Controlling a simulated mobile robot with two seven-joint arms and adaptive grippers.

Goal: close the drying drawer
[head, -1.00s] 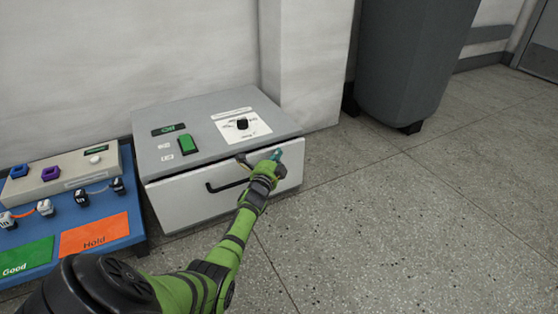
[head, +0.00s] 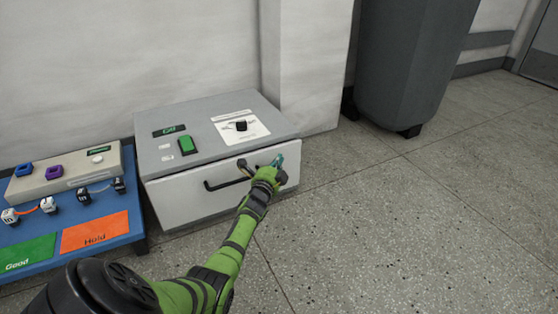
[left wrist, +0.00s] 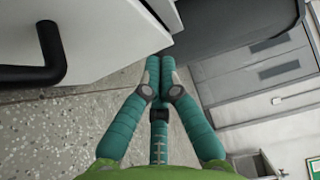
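The drying drawer (head: 190,198) is the white front of a grey box on the floor by the wall. My left gripper (head: 277,161) is at the right part of the drawer front, right of the handle. Its teal fingers (left wrist: 160,70) are together with nothing between them. I cannot tell whether they touch the front. My right gripper is not in view.
The box top carries a green switch (head: 187,146) and a black knob (head: 241,126). A blue board (head: 130,190) with coloured pads stands close on the left. A grey bin (head: 410,65) stands at the back right. The floor right of the box is clear.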

